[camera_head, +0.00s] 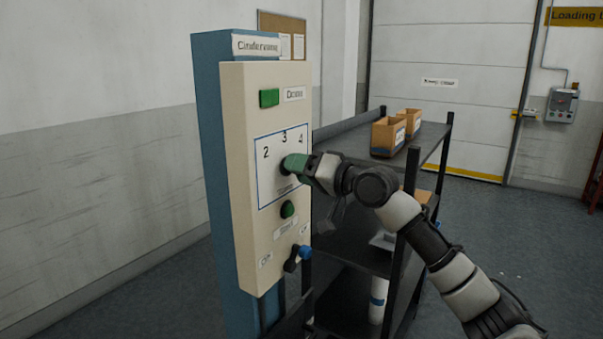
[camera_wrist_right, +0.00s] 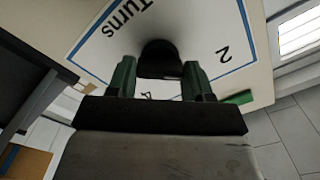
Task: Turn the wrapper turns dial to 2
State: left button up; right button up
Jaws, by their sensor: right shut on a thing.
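The control panel (camera_head: 240,170) is a cream box on a blue post. Its dial plate (camera_head: 266,180) has a blue outline and the marks 2, 3 and 4, with 3 at the top. My right gripper (camera_head: 291,163) is at the dial, its green fingers shut on the dark knob. In the right wrist view the green fingers (camera_wrist_right: 160,84) stand on either side of the black dial knob (camera_wrist_right: 159,55), with the word Turns and the 2 beside it. The knob's pointer is hidden, so I cannot tell its setting. My left gripper is not in view.
A dark shelf rack (camera_head: 350,236) with cardboard boxes (camera_head: 388,137) stands right behind my arm.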

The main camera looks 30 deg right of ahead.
jog(key=shift+f+n, duration=0.15)
jog(key=shift+n, duration=0.35)
jog(key=o, duration=0.9)
jog(key=shift+o, duration=0.2)
jog(key=b+v, duration=0.6)
jog(key=v, duration=0.5)
jog(key=shift+w, duration=0.1)
